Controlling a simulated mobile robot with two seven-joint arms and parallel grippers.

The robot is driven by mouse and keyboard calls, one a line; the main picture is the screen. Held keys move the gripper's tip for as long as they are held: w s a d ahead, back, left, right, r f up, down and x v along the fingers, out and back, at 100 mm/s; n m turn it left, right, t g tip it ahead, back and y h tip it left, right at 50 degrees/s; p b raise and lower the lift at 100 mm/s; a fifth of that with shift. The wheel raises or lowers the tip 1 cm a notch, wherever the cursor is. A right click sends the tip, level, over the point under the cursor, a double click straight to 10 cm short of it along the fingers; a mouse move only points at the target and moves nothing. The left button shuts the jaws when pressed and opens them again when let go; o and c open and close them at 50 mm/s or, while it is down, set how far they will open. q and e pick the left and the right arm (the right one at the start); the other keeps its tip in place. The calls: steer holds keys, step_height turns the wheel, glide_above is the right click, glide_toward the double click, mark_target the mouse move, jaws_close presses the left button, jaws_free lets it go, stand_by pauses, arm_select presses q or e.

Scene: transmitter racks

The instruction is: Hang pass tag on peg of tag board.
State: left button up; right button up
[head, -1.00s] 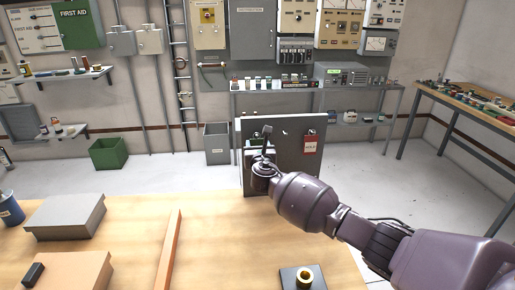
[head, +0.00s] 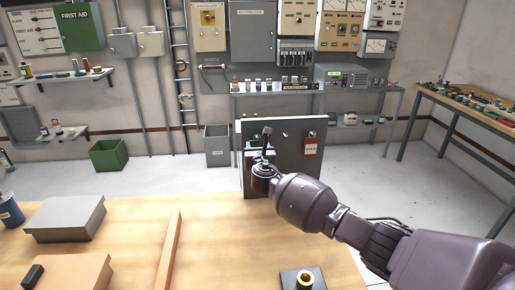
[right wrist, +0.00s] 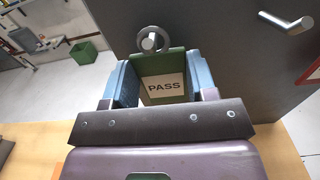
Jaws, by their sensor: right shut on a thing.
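The grey tag board (head: 283,131) stands upright at the far edge of the wooden table. The pass tag (right wrist: 165,87) is green with a white PASS label and shows in the right wrist view. My right gripper (right wrist: 157,74) is shut on its sides, close in front of the board. The tag's ring (right wrist: 152,32) lines up with a peg end in the wrist view; I cannot tell whether it is around the peg or in front of it. Another bare peg (right wrist: 288,22) shows at the upper right. In the head view my right gripper (head: 261,152) mostly hides the tag. My left gripper is not in view.
A red hold tag (head: 310,147) hangs at the board's right side. A grey box (head: 66,217), a wooden strip (head: 169,250) and a dark block with a brass ring (head: 303,279) are on the table.

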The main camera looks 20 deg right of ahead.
steer(key=o, duration=1)
steer(key=p+v, duration=0.1)
steer(key=v, duration=0.9)
steer(key=shift+s+a, duration=0.1)
steer(key=shift+s, duration=0.3)
steer(key=shift+f, duration=0.1)
